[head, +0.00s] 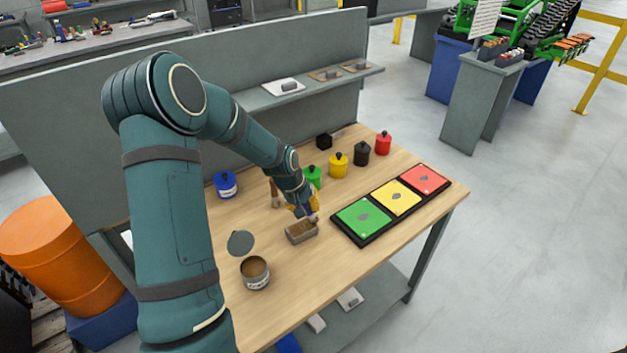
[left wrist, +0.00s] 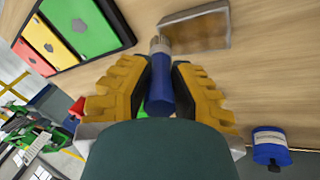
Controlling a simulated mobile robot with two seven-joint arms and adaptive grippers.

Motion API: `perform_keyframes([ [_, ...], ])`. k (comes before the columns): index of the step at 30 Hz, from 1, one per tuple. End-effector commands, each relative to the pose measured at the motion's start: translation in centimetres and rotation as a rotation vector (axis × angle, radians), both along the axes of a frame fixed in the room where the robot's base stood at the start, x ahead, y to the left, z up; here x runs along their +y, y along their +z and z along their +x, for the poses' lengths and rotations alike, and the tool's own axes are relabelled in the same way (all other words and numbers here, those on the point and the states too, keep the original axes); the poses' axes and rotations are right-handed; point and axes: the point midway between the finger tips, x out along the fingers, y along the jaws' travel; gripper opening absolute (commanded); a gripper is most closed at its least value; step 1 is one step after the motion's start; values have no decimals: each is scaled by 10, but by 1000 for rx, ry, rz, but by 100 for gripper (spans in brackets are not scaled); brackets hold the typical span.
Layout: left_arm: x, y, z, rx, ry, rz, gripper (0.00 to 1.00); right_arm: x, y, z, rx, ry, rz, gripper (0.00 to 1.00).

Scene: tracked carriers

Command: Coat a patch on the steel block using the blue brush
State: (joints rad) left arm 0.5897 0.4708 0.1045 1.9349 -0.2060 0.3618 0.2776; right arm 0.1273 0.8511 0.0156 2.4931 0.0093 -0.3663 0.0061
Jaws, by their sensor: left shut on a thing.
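The steel block (head: 301,231) is a grey block with a brown top face, on the wooden bench in front of my left gripper. It also shows at the top of the left wrist view (left wrist: 218,14). My left gripper (head: 302,207) has yellow fingers and is shut on the blue brush (left wrist: 160,88). The brush's metal collar and pale tip point at the block, at its near left corner in the left wrist view. I cannot tell whether the tip touches the block. In the head view the brush is small and partly hidden by the gripper. My right gripper is out of view.
An open tin (head: 256,273) with brown contents and a round grey lid (head: 240,243) stand left of the block. Blue (head: 226,185), green, yellow, black and red jars line the back. A black tray (head: 377,228) with green, yellow and red panels lies right.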

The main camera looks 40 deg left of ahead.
Motion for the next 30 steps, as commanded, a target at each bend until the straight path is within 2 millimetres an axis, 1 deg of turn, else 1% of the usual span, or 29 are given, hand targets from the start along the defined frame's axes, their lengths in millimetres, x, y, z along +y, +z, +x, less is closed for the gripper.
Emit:
perform_keyframes([
  [2,0,0,2,0,0,0,0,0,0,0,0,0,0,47],
  [3,0,6,3,0,0,0,0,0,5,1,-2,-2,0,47],
  [6,0,26,4,-3,-1,2,0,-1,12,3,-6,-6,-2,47],
  [21,-2,70,11,-2,-4,1,0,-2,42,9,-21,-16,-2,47],
  [25,-2,79,12,-2,-5,1,0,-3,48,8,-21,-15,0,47],
  [30,-3,82,13,0,-5,0,0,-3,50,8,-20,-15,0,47],
])
